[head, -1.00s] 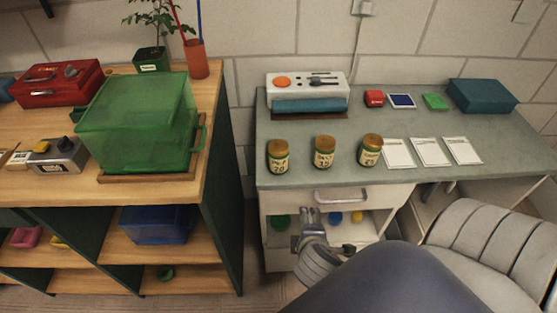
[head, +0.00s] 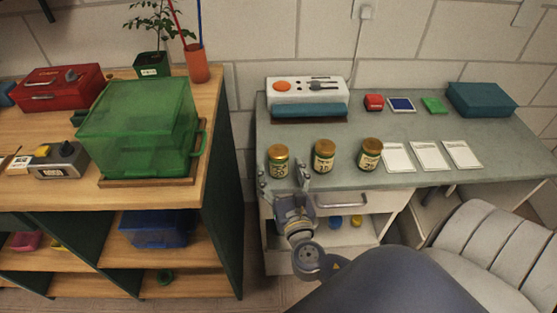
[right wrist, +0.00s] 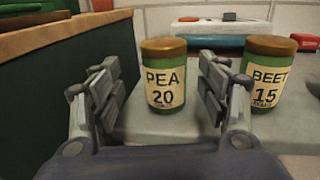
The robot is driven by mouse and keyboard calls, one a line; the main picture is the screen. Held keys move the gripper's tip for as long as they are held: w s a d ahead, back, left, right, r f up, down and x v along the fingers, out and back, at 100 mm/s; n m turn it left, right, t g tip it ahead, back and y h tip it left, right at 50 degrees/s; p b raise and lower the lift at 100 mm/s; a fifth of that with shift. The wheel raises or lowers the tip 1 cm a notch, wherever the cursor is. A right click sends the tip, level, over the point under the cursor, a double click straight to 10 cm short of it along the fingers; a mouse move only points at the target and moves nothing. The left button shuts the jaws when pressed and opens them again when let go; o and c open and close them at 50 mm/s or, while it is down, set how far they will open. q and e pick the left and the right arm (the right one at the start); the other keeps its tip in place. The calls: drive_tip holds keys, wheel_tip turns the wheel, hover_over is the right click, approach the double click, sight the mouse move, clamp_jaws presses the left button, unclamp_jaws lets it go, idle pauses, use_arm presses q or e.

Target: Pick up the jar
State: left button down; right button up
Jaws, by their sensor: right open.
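Three green jars with brown lids stand upright in a row near the front edge of the grey desk. The left jar (head: 278,161) carries a label that reads PEA 20 in the right wrist view (right wrist: 164,78). The middle jar (head: 323,156) reads BEET 15 in the right wrist view (right wrist: 268,76). The right jar (head: 370,154) has a label too small to read. My right gripper (head: 283,176) is open and empty at the desk's front edge. In the right wrist view its fingers (right wrist: 160,90) stand to either side of the PEA jar, which appears a little beyond them. My left gripper is not in view.
The grey desk (head: 420,124) also bears white cards (head: 431,156), a white device (head: 306,91) and a teal box (head: 481,98). A wooden bench with a green bin (head: 140,125) stands to the left. A chair (head: 487,243) stands at the lower right.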

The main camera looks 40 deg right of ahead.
sight(278, 157)
drive_tip(key=x, duration=0.5)
drive_tip(key=shift+w+d+f+p, duration=0.15)
drive_tip(key=shift+w+d+p, duration=0.1)
drive_tip(key=shift+d+p, duration=0.15)
drive_tip(key=shift+s, duration=0.1)
drive_tip(key=c, duration=1.2)
